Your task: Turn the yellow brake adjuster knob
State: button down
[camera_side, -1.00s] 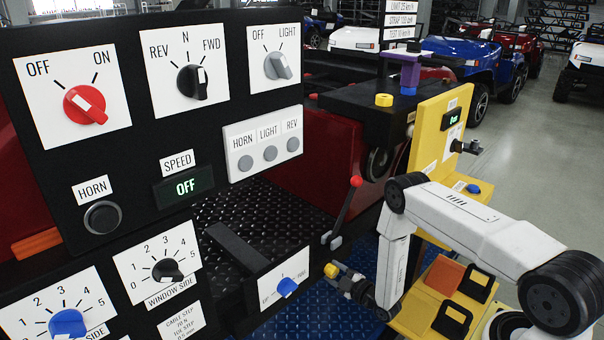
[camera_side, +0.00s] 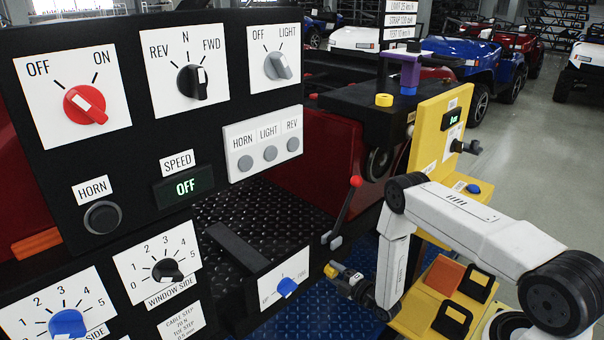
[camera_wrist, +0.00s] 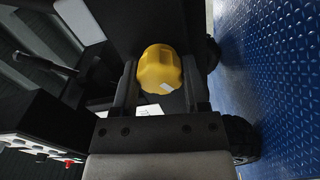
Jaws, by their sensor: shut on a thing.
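The yellow brake adjuster knob (camera_side: 331,270) shows small at the lower middle of the side view, by the edge of the black machine. In the wrist view the knob (camera_wrist: 160,69) is a round, ridged yellow cap with a small white mark low on its face. My gripper (camera_side: 341,277) reaches it from the lower right in the side view. In the wrist view the gripper (camera_wrist: 159,85) has one dark finger on each side of the knob, and it is shut on the knob. The knob's shaft is hidden behind it.
A red-tipped lever (camera_side: 345,210) stands just above the knob. A panel with a blue knob (camera_side: 288,287) lies to its left. A yellow stand (camera_side: 433,130) is at the right. Blue tread-plate floor (camera_wrist: 270,80) is clear to the right in the wrist view.

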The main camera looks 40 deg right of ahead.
jog(key=shift+c, duration=0.5)
grip_release()
jog(key=s, duration=0.8)
jog(key=shift+w, duration=0.1)
